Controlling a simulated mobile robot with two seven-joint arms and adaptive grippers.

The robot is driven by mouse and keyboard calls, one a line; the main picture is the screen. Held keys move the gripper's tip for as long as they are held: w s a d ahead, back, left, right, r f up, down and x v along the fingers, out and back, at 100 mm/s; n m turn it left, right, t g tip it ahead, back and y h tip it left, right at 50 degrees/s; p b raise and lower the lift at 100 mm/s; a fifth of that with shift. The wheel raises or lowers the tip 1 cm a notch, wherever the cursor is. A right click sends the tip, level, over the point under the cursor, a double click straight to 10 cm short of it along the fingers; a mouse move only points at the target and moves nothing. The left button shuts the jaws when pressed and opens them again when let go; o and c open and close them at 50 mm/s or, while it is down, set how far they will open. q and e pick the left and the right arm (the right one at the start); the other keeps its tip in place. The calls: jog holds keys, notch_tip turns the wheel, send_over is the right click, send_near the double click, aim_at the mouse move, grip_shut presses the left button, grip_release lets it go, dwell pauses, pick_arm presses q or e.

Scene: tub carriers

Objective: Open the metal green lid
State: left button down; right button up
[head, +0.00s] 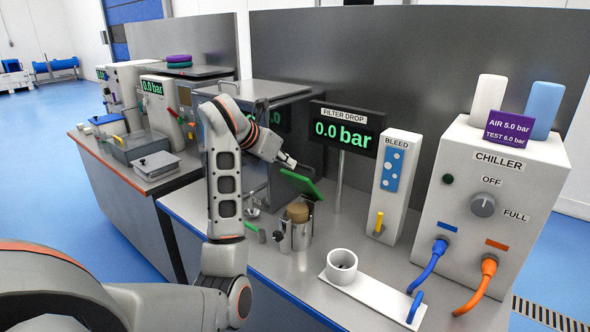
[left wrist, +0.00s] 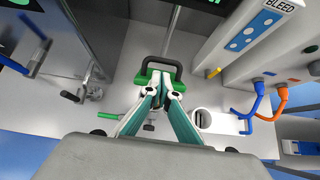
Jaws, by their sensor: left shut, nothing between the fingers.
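The green lid (head: 301,184) stands tilted up above and behind a metal canister (head: 299,237), whose tan round insert (head: 298,212) shows uncovered at the top. My left gripper (head: 288,162) is shut and empty, close to the lid's upper side in the head view. In the left wrist view the lid (left wrist: 149,72) shows as a green bar with a dark handle loop just beyond the shut fingertips (left wrist: 162,84). I cannot tell whether they touch. The fingers hide most of the canister there. My right gripper is out of view.
A white cup on a plate (head: 372,293) stands right of the canister. The filter drop display (head: 343,128), bleed box (head: 394,185) and chiller (head: 488,200) with blue and orange hoses stand behind and right. A grey metal cabinet (head: 258,180) is close behind my left arm.

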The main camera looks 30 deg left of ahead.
pick_arm(q)
jog(key=shift+x, duration=2.1)
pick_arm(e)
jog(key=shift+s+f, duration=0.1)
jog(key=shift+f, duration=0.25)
pick_arm(q)
jog(key=shift+r, duration=0.1)
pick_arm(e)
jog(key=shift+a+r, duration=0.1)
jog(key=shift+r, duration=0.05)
